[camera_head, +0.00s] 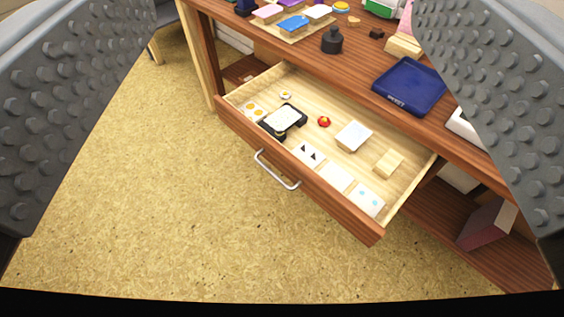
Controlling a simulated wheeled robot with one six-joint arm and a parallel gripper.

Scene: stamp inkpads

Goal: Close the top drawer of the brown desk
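The brown desk (363,68) fills the upper right of the view. Its top drawer (300,172) is pulled well out, with a brown front and a pale wooden inside. A curved metal handle (277,171) is fixed on the drawer front. Inside the drawer lie a black inkpad (284,119), a small red item (324,121), a pale block (354,135), a wooden block (388,163) and several white cards (336,176). My gripper (290,150) is open and empty. Its two grey studded fingers stand wide apart at the left and right edges, and the drawer shows between them.
On the desktop are a blue tray (410,86), a black round-knobbed object (332,40) and a board with several coloured pads (292,24). An open shelf below the drawer holds a dark red box (487,222). The speckled floor (150,190) in front is clear.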

